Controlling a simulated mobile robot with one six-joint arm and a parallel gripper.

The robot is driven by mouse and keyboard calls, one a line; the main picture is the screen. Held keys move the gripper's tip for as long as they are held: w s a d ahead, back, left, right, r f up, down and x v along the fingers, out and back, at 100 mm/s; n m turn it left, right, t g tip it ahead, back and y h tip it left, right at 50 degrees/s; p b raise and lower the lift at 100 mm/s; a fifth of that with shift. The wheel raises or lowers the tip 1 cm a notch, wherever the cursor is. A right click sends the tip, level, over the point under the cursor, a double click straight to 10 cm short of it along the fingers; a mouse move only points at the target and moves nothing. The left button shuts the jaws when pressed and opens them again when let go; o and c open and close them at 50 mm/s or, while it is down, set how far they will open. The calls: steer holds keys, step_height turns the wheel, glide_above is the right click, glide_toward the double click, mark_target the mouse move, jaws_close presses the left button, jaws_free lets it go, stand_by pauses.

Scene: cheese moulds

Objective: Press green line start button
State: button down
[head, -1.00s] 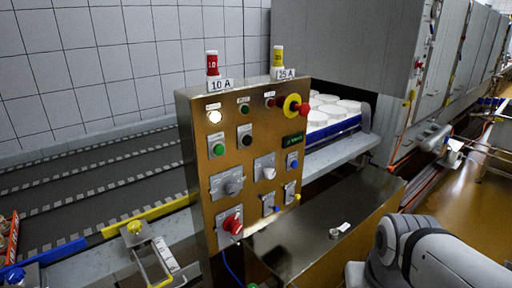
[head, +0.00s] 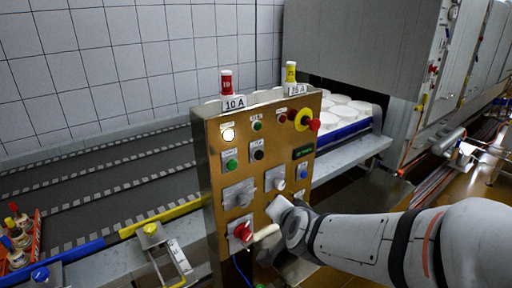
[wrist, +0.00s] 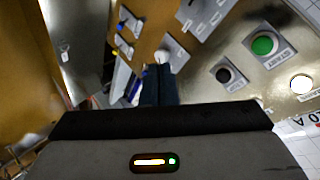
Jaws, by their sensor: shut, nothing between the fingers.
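The round green start button (head: 231,164) sits on the left side of the upright brass-coloured control panel (head: 215,202), under a white lamp. In the wrist view the green button (wrist: 263,44) shows at the upper right, with a START label beside it. A black button (wrist: 228,75) is next to it; it also shows in the head view (head: 258,155). My gripper (wrist: 158,75) is shut and empty, its dark fingers pointing towards the panel, apart from the green button. In the head view my wrist is before the panel's lower right and hides some switches there.
A red knob (head: 243,231) is low on the panel, and a red mushroom button on a yellow ring (head: 305,121) is at its upper right. A grey selector (head: 238,194) lies below the green button. A conveyor (head: 95,185) runs left; white moulds (head: 345,106) stand behind right.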

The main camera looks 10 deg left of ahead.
mark_target(232, 165)
steer(key=a+r+m+t+h+p, duration=0.3)
steer(key=a+r+m+t, duration=0.1)
steer(key=a+r+m, duration=0.1)
steer(key=shift+s+a+r+m+t+p, duration=0.2)
steer(key=shift+a+m+t+p, duration=0.1)
steer(key=shift+a+m, duration=0.1)
steer(key=shift+w, duration=0.1)
steer(key=w+a+p, duration=0.1)
steer(key=w+a, duration=0.4)
steer(key=a, duration=0.1)
steer(key=shift+w+a, duration=0.3)
stand_by(1.9)
steer(key=shift+w+a, duration=0.3)
